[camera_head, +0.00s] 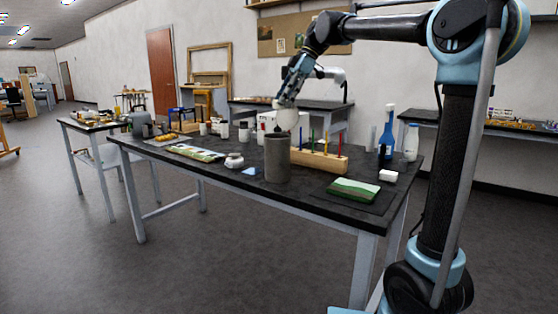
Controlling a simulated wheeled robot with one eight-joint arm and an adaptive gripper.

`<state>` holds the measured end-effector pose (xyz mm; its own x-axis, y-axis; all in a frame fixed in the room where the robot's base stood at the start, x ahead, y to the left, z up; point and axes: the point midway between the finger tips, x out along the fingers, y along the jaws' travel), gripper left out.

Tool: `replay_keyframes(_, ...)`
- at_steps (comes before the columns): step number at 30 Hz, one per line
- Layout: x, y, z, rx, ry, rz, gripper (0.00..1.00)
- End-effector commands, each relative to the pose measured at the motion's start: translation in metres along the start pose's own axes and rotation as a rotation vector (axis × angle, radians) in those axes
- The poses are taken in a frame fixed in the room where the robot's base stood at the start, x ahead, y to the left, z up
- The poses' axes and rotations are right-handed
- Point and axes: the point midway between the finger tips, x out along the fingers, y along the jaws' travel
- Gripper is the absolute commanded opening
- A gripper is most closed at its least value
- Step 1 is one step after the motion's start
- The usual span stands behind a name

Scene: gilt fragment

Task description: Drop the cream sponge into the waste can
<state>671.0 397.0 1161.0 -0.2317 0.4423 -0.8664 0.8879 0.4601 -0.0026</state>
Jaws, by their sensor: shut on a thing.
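My gripper (283,104) points down above the waste can, a tall grey cylinder (277,160) standing near the table's front edge. It is shut on a pale, cream-white thing (287,119), which looks like the cream sponge. That thing hangs just above the can's rim, apart from it or behind its rear edge; I cannot tell the exact depth. The fingers are small and partly hidden in this view. The inside of the can is hidden.
A wooden block with coloured upright sticks (320,160) stands right of the can. A small white jar (234,161) is to its left. A green-covered flat item (353,190), a white block (388,176) and a blue bottle (387,135) are at the right.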

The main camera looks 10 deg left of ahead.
Motion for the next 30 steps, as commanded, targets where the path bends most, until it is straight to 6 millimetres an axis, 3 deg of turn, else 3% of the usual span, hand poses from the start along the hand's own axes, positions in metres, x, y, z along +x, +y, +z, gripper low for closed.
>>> replay_keyframes(13, 0.037, 0.000, 0.022, 0.000, 0.000, 0.000, 0.12)
replay_keyframes(26, 0.043, 0.000, 0.025, -0.001, 0.000, 0.000, 0.12)
replay_keyframes(27, 0.043, 0.000, 0.025, -0.001, 0.000, 0.000, 0.39)
replay_keyframes(30, 0.043, 0.000, 0.024, -0.001, 0.000, 0.000, 0.57)
